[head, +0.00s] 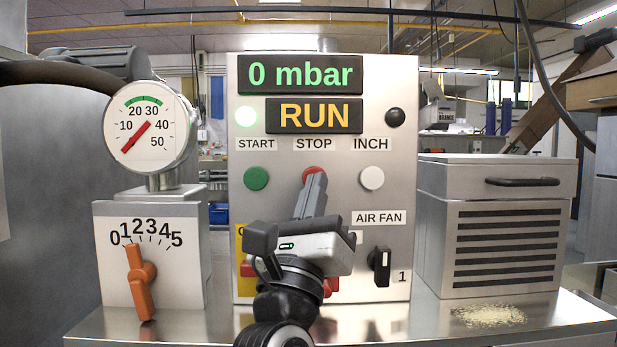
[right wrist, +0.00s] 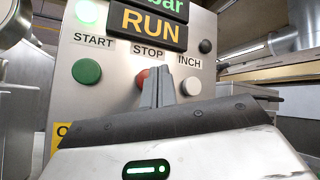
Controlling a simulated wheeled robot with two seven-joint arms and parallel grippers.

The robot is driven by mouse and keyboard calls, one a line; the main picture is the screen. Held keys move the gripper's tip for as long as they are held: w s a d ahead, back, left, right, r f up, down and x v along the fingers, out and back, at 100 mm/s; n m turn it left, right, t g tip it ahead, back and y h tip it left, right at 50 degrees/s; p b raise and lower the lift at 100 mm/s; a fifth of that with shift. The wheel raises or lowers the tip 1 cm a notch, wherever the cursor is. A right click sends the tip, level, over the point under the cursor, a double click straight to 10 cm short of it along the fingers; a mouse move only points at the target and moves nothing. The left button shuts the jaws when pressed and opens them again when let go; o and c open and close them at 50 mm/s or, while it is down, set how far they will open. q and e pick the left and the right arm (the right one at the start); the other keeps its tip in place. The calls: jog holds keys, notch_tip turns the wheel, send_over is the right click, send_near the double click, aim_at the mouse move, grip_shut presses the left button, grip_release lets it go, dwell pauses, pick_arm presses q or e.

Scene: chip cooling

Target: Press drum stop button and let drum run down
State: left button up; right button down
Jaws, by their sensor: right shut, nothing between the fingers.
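The control panel (head: 330,235) shows "0 mbar" and "RUN" on its displays, with the lamp at the left of RUN lit green. The red STOP button (head: 313,172) sits between the green START button (head: 256,178) and the white INCH button (head: 371,178). My right gripper (head: 316,180) is shut and empty, its fingertips in front of the STOP button and covering its lower part. In the right wrist view the fingertips (right wrist: 162,72) overlap the red button (right wrist: 142,76); I cannot tell whether they touch it. My left gripper is not in view.
A dial gauge (head: 151,127) stands left, above a box with an orange lever (head: 141,280). The black AIR FAN switch (head: 381,266) is at the panel's lower right. A louvred metal box (head: 495,225) stands right, with crumbs (head: 488,315) before it. Red parts show beside my wrist.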

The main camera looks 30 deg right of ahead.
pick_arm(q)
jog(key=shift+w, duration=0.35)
pick_arm(e)
jog(key=shift+w+d, duration=0.4)
jog(key=shift+w, duration=0.15)
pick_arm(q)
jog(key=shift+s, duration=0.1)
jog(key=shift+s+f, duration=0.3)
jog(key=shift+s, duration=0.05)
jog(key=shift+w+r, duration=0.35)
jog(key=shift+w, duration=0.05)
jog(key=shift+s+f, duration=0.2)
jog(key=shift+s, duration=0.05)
pick_arm(e)
jog(key=shift+w, duration=0.1)
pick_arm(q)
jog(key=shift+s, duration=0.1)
pick_arm(e)
jog(key=shift+w+d, duration=0.2)
jog(key=shift+w, duration=0.05)
